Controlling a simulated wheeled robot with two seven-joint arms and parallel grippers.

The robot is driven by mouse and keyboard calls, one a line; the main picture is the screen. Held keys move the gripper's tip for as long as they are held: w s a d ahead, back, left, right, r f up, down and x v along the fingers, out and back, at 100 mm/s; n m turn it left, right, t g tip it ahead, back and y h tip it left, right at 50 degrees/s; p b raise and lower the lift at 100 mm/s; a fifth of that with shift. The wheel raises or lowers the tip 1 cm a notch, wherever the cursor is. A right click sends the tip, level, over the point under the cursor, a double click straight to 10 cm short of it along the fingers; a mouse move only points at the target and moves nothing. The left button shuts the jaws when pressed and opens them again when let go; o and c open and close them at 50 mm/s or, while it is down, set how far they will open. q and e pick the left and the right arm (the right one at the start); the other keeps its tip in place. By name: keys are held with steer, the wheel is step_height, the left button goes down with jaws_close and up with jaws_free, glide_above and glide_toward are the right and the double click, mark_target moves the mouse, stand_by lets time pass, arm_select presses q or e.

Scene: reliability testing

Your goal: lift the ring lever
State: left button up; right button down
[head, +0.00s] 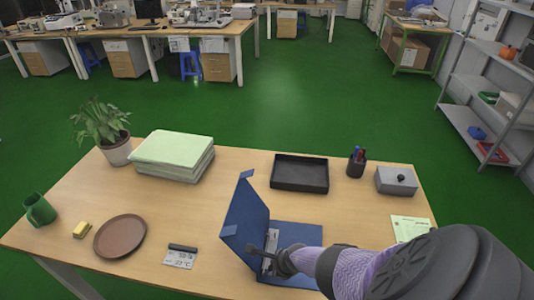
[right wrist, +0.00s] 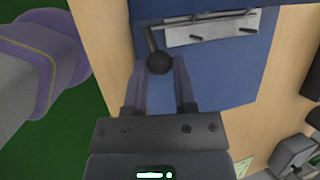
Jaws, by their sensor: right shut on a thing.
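A blue binder (head: 248,222) lies open near the front edge of the table, its left cover standing up at a tilt. Its silver ring mechanism (head: 271,241) also shows in the right wrist view (right wrist: 205,28). The ring lever (right wrist: 158,64) has a dark round knob at the left end of the mechanism. My right gripper (right wrist: 163,72) is shut on the lever at its knob, between the fingertips. In the head view the right gripper (head: 280,261) is over the binder and hides the lever. My left gripper is not in view.
On the wooden table (head: 200,215), a black tray (head: 300,173), a pen cup (head: 356,162) and a grey box (head: 396,181) stand behind the binder. A label card (head: 180,257), brown plate (head: 120,236) and paper stack (head: 172,156) are to its left.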

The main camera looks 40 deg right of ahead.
stand_by(0.4)
steer(key=shift+c, duration=2.1)
jaws_free()
steer(key=shift+w, duration=0.1)
steer(key=p+v, duration=1)
steer(key=shift+f, duration=0.1)
